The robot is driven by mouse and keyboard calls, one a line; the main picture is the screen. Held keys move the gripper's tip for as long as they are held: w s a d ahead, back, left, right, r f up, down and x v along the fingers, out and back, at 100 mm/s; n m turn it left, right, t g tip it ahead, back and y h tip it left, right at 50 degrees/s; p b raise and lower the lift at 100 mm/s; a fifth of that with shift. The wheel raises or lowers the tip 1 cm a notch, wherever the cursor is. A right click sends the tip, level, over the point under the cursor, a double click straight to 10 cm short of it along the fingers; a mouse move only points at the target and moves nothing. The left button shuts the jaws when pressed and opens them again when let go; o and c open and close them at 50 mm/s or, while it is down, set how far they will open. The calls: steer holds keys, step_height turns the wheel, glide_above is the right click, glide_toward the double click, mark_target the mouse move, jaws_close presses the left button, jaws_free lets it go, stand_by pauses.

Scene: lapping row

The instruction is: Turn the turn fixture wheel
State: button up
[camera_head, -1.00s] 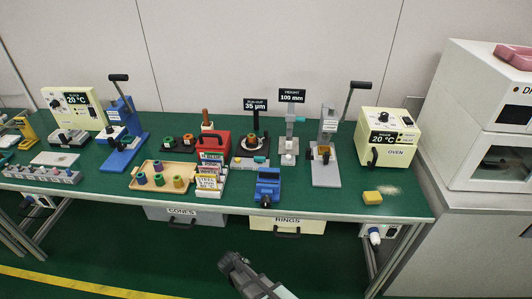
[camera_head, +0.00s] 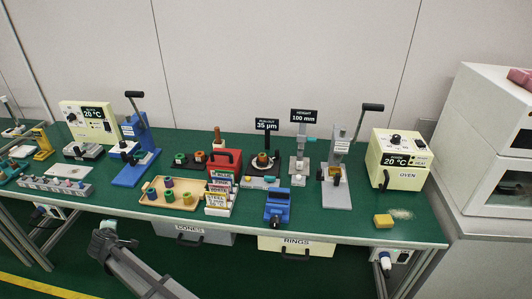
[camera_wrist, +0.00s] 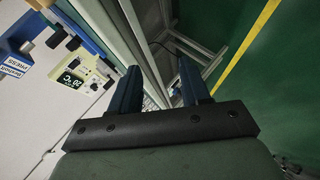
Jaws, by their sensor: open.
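No part is labelled as the turn fixture. A run-out stand (camera_head: 266,142) reading 35 µm stands at the bench's middle back, with a dark round plate (camera_head: 256,168) and a brown-orange piece on it; I cannot tell whether this plate is the wheel. My gripper (camera_head: 106,233) is in front of the bench's front edge, left of centre, apart from everything. In the wrist view my gripper (camera_wrist: 158,88) has its two fingers spread with nothing between them.
A blue press (camera_head: 133,150), a tray of coloured cones (camera_head: 150,200), a red box (camera_head: 224,160), a blue vise (camera_head: 278,207), a grey press (camera_head: 336,185) and an oven (camera_head: 400,160) crowd the green bench. Drawers hang below its front edge. The floor in front is clear.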

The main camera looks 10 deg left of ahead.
steer(key=s+a+r+m+y, duration=0.15)
steer(key=a+r, duration=0.45)
steer(key=r, duration=0.6)
steer(key=a+r+t+y, duration=0.1)
steer(key=a+r+y, duration=0.3)
steer(key=r, duration=0.8)
steer(key=s+a+r+m+y, duration=0.1)
steer(key=a+r, duration=0.6)
steer(key=r, duration=0.5)
steer(key=w+d+r+m+t, duration=0.1)
steer(key=w+d+r+m, duration=0.2)
steer(key=w+r, duration=0.5)
steer(key=w+d+f+m+t+h, duration=0.1)
steer(key=w+d+f+m+h, duration=0.3)
steer(key=w+d, duration=0.85)
steer(key=m+g+h, duration=0.7)
steer(key=m+h, duration=0.2)
steer(key=m, duration=0.1)
glide_toward(277, 151)
steer(key=shift+n, duration=0.25)
steer(key=x, duration=1)
steer(key=shift+w+f, duration=0.2)
